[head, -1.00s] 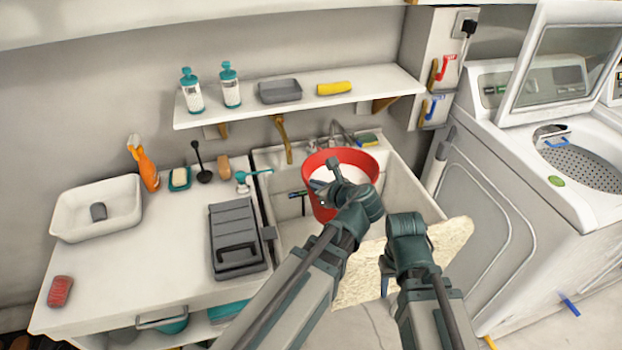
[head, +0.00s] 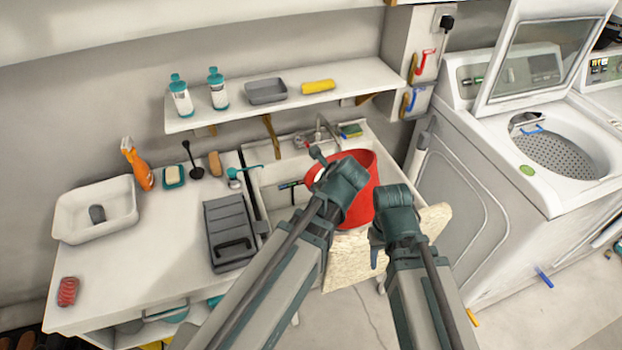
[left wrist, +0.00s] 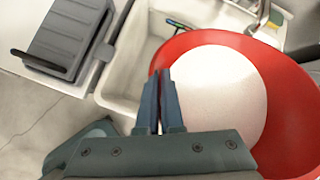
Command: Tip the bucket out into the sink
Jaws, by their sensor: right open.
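The red bucket (head: 362,205) is in the white sink (head: 274,203) and looks tilted, its opening partly hidden behind my left wrist. In the left wrist view the bucket (left wrist: 285,110) shows a pale, round surface inside. My left gripper (left wrist: 160,95) is at the bucket's near rim, its fingers close together and apparently shut on the rim. In the head view my left gripper (head: 318,165) largely covers this contact. My right gripper (head: 376,258) is open and empty, low in front of the sink and below the bucket.
A shelf (head: 290,92) with bottles hangs above the sink. An open washing machine (head: 480,200) stands at right.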

